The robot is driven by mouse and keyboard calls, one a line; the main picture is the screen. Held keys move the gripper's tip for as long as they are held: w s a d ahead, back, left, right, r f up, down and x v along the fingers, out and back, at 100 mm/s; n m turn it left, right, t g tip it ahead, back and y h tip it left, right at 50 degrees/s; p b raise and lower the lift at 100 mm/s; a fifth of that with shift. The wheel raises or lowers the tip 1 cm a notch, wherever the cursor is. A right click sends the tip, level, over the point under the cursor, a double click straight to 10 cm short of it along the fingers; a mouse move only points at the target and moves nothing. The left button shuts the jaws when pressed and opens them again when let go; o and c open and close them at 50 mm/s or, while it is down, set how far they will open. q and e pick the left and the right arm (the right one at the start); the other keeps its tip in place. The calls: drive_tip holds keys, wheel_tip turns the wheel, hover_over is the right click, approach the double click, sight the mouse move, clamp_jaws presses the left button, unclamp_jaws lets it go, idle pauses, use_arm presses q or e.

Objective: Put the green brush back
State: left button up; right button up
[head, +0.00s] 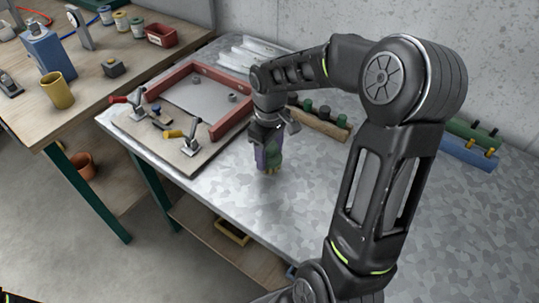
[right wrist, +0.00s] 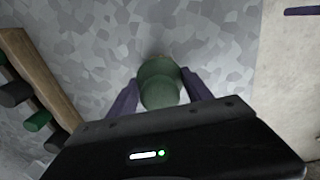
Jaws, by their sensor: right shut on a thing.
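My right gripper (head: 268,158) is shut on the green brush (head: 275,149), just above the grey metal tabletop (head: 320,195). In the right wrist view the brush (right wrist: 158,84) shows as a rounded green end between the two purple fingers. Its lower end is close to the tabletop; I cannot tell if it touches. The wooden brush rack (head: 325,127) lies right of and behind the gripper, with several dark and green brush ends on it. It also shows at the left of the right wrist view (right wrist: 38,75). My left gripper is not in view.
A red frame (head: 230,124) with toggle clamps sits on a board left of the gripper. A green and a blue block (head: 465,150) with knobs lie at the back right, beyond my right arm. The front of the tabletop is clear. A wooden bench (head: 100,85) stands at the left.

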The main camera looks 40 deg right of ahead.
drive_tip(key=shift+f, duration=0.7)
drive_tip(key=shift+f, duration=0.1)
drive_tip(key=shift+f, duration=0.15)
drive_tip(key=o, duration=1.2)
drive_tip(key=shift+r, duration=0.2)
wheel_tip(320, 180, up, 12)
drive_tip(key=shift+r+b, duration=0.1)
drive_tip(key=shift+b, duration=0.45)
